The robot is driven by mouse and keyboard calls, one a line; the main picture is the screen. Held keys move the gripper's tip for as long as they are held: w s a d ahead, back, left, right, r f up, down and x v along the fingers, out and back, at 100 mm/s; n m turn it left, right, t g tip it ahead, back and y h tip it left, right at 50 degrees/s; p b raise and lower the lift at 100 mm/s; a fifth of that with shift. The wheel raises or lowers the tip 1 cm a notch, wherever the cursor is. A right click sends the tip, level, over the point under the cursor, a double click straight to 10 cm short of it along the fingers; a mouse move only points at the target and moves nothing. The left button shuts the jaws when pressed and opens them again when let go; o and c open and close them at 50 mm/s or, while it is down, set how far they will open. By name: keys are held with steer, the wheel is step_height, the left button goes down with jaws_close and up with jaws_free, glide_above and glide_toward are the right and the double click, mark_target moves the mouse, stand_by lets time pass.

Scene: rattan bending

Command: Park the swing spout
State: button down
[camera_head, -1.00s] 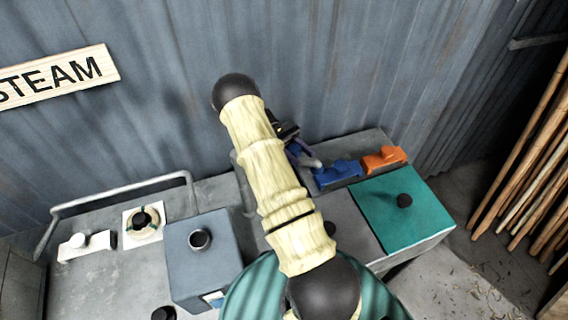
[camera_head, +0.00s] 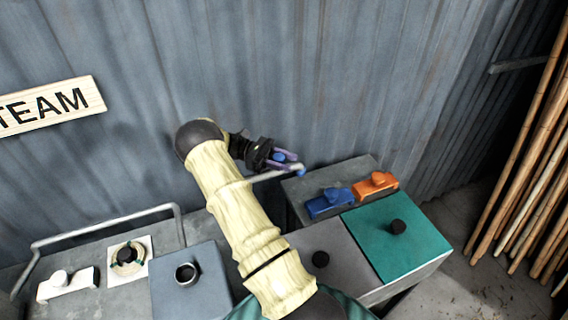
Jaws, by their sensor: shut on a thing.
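My gripper (camera_head: 284,160) is at the end of my pale arm, above the back of the bench near the wall. Its purple fingers are shut on the swing spout (camera_head: 267,176), a thin grey tube that runs left toward my arm. A small blue piece shows between the fingers, and the tube's tip has a blue spot. The spout's base is hidden behind my arm.
A blue tap (camera_head: 329,203) and an orange tap (camera_head: 375,185) stand right of my gripper on a grey block. In front are a teal lid (camera_head: 396,240) and a grey lid (camera_head: 322,246), each with a black knob. A blue-grey box (camera_head: 190,283), a rail (camera_head: 105,222) and bamboo poles (camera_head: 530,150) flank them.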

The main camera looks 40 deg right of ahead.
steer(key=c, duration=0.9)
jaws_free()
steer(key=shift+w, duration=0.1)
steer(key=shift+w, duration=0.1)
steer(key=shift+b+v, duration=2.2)
steer(key=shift+v, duration=1.55)
steer(key=shift+a+f, duration=0.1)
